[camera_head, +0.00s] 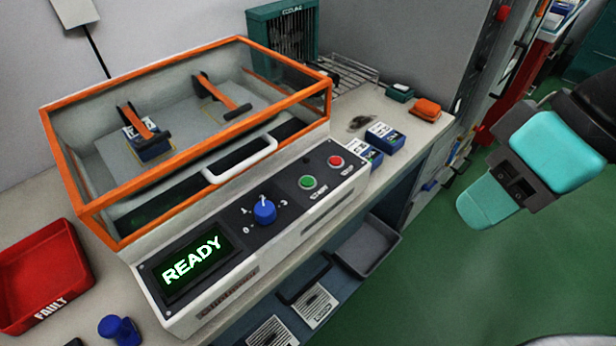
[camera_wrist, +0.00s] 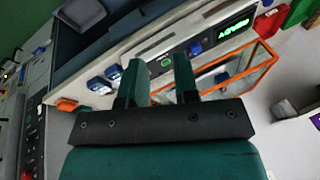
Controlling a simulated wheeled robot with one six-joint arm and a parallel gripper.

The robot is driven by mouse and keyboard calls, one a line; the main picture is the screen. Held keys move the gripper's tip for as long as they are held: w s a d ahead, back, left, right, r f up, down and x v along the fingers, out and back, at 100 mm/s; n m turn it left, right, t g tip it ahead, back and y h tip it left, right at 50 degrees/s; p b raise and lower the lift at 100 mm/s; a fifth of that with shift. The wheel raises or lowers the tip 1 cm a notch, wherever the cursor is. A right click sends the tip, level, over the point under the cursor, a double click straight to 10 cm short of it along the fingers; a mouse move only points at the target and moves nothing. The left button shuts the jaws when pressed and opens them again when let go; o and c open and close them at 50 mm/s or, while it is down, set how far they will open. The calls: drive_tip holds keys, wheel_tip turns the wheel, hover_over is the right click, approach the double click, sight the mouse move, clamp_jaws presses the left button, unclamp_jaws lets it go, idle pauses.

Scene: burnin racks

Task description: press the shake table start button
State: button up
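The shake table (camera_head: 250,225) stands on the bench with a sloped black control panel at its front. The round green button (camera_head: 308,182) sits on the panel, left of the red button (camera_head: 335,161) and right of the blue knob (camera_head: 264,211). The display (camera_head: 192,268) reads READY. My gripper (camera_head: 488,205) is in the air to the right of the bench, well apart from the panel. In the wrist view my gripper (camera_wrist: 160,72) is open, with nothing between its fingers. The green button (camera_wrist: 166,62) shows beyond the gap, and the blue knob (camera_wrist: 195,47) beside it.
The orange-framed clear cover (camera_head: 180,140) is down, with a blue unit (camera_head: 150,146) inside. A red FAULT tray (camera_head: 42,275) is at left. Blue boxes (camera_head: 385,137) and an orange item (camera_head: 426,109) lie on the bench at right. Green floor (camera_head: 500,290) is clear.

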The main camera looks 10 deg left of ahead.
clamp_jaws()
idle(1.4)
